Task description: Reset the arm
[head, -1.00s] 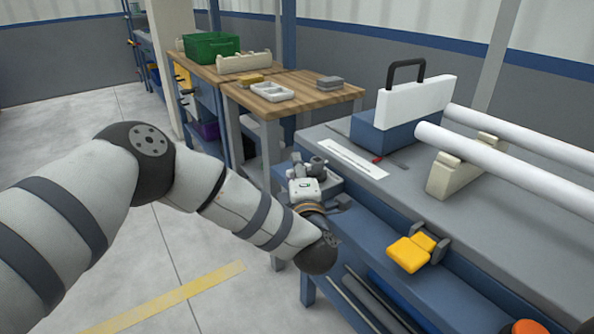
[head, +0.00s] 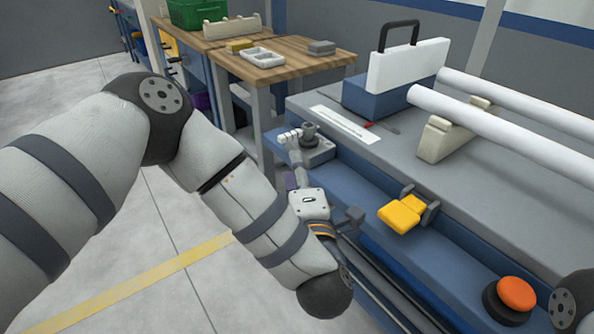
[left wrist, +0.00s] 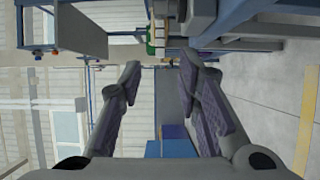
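My left arm comes in from the left in the head view, bends at the elbow and runs down to the wrist at the bench's front edge. My left gripper (head: 298,160) points away beside a small grey box with a knob (head: 315,148); I cannot tell whether they touch. In the left wrist view the left gripper (left wrist: 160,75) is open, its two purple-padded fingers apart with nothing between them. Only a joint of my right arm shows at the lower right edge; its gripper is out of view.
Two white pipes (head: 500,118) rest on a cream cradle (head: 447,136) near a white block with a black handle (head: 408,65). A yellow pedal-like piece (head: 402,213) and an orange button (head: 515,292) sit along the bench front. A wooden table (head: 285,68) stands behind. Floor at left is clear.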

